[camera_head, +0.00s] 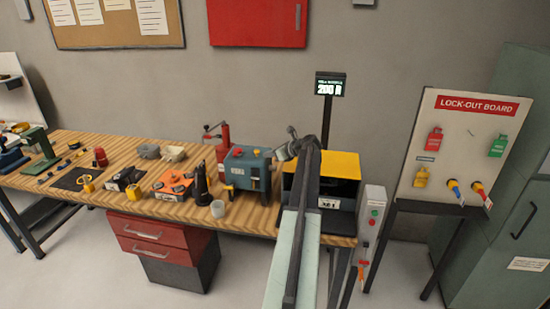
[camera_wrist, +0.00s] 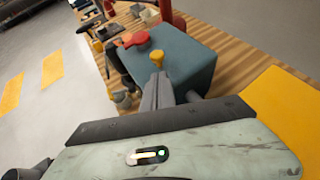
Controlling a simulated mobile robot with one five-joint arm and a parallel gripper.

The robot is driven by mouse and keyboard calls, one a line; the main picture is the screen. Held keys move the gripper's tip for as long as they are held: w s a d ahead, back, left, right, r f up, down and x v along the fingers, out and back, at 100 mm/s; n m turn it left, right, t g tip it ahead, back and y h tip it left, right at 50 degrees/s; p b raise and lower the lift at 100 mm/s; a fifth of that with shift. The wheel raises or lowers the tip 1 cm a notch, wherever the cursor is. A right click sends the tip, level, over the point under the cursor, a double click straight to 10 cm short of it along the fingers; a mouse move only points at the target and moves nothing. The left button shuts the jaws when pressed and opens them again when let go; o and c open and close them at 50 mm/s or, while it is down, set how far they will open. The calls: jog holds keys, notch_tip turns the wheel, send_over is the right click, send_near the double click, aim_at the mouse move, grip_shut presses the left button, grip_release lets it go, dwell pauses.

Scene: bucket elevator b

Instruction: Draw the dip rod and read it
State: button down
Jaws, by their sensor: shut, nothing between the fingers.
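A teal gearbox-like housing (camera_head: 248,170) stands on the wooden bench, left of my arm in the head view. It fills the upper middle of the wrist view (camera_wrist: 190,60). A yellow knob (camera_wrist: 157,57) on its top, which looks like the dip rod's handle, stands upright beside a red cap (camera_wrist: 136,39). My gripper (camera_wrist: 157,78) is shut and empty, its dark fingertips just short of the yellow knob in the picture. I cannot tell if they touch. In the head view my gripper (camera_head: 280,153) is near the housing's right upper side. The rod itself is hidden.
A yellow-topped black machine (camera_head: 340,165) stands right of the housing, partly behind my arm. A red oil can (camera_head: 222,148), a pale cup (camera_head: 218,209) and a dark bottle (camera_head: 201,180) stand close to the housing. A lock-out board (camera_head: 460,150) is at right.

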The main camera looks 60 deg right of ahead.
aim_at(255, 157)
jog(key=b+x, duration=0.1)
jog(key=x, duration=0.3)
jog(key=shift+w+f, duration=0.1)
notch_tip(255, 157, up, 10)
jog(key=p, duration=1)
jog(key=shift+r, duration=0.2)
